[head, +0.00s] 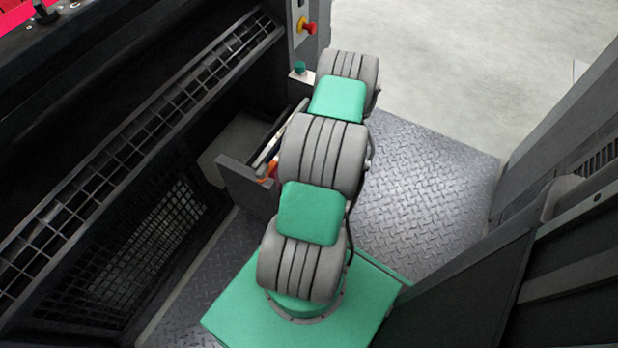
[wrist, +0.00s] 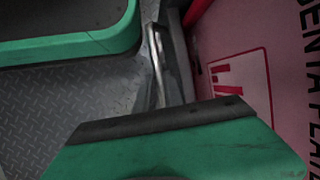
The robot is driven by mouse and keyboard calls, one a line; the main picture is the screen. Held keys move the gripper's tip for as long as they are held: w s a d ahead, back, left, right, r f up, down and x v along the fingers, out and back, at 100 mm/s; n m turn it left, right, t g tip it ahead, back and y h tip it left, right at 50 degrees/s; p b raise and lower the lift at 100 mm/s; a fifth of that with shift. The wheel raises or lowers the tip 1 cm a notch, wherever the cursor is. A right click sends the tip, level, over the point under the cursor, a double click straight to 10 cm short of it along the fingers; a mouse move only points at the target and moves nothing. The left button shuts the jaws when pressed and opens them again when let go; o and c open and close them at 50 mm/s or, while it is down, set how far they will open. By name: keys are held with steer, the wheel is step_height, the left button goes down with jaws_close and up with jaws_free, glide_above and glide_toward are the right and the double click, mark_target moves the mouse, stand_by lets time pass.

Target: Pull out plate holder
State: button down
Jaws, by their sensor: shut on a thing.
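The plate holder (head: 247,186) shows in the head view as a dark grey drawer-like part standing out from the press on the left of my arm. Its inside is partly visible, with a small orange-red piece. In the wrist view a pink plate surface (wrist: 238,55) with black lettering and a red marking lies on the right. A metal bar handle (wrist: 157,55) runs down beside it. My gripper (wrist: 165,108), green with a dark edge, is shut at the lower end of this handle. The fingertips and the exact contact are hidden. In the head view my arm hides the gripper.
The black press with its long grille (head: 130,150) fills the left. A post with a red knob (head: 309,28) and a green button (head: 299,67) stands behind. Checker-plate floor (head: 430,180) is clear on the right, bounded by a dark machine (head: 560,230).

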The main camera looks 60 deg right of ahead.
steer(key=shift+d, duration=0.15)
steer(key=c, duration=1.5)
jaws_free()
steer(key=shift+o, duration=0.2)
steer(key=p+v, duration=0.2)
steer(key=v, duration=0.5)
steer(key=shift+r, duration=0.4)
steer(key=shift+s, duration=0.15)
